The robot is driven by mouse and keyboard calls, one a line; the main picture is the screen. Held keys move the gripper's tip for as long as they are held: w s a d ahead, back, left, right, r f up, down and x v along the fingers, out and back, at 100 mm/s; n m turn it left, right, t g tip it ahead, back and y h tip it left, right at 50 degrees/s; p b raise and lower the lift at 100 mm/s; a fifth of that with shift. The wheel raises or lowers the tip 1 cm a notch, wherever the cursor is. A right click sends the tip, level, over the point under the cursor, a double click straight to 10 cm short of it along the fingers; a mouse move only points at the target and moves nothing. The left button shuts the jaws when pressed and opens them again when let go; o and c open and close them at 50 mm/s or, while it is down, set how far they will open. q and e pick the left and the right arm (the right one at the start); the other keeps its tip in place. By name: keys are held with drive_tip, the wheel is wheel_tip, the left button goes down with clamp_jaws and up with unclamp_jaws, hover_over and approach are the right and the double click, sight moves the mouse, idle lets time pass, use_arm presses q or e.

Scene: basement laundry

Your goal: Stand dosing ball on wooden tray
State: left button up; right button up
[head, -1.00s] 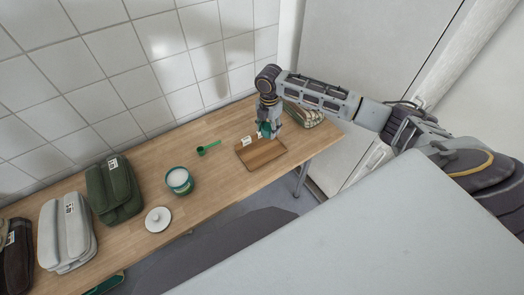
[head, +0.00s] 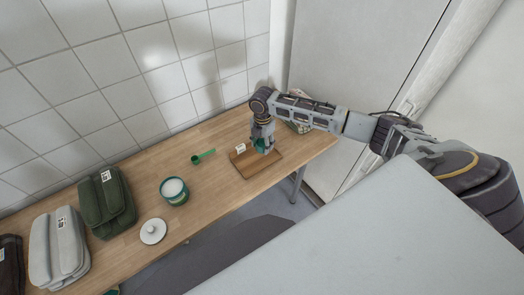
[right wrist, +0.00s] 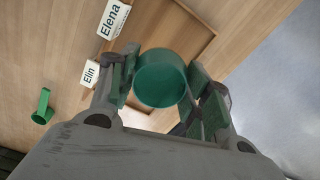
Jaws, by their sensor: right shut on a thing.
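The green dosing ball (right wrist: 161,78) is round and open like a cup in the right wrist view. My right gripper (head: 262,146) is shut on it, with a finger on each side. In the head view the dosing ball (head: 260,145) shows as a small green patch between the fingers, over the wooden tray (head: 262,167). The brown, low-rimmed tray also shows beyond the ball in the right wrist view (right wrist: 178,38). I cannot tell whether the ball touches the tray. My left gripper is not in view.
White name cards, "Elena" (right wrist: 113,18) and "Elin" (right wrist: 90,73), stand near the tray. A green scoop (head: 203,156), an open tub (head: 174,191), a white lid (head: 153,231) and folded cloth bundles (head: 107,202) lie to the left. A tiled wall is behind.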

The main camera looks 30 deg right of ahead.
sight(262, 150)
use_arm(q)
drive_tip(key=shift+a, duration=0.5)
use_arm(e)
drive_tip(key=shift+f, duration=0.45)
drive_tip(key=shift+f, duration=0.1)
wheel_tip(262, 150, down, 2)
drive_tip(key=shift+f, duration=0.75)
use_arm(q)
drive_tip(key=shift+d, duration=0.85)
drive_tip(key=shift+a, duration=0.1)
use_arm(e)
drive_tip(key=shift+f, duration=0.1)
drive_tip(key=o, duration=0.9)
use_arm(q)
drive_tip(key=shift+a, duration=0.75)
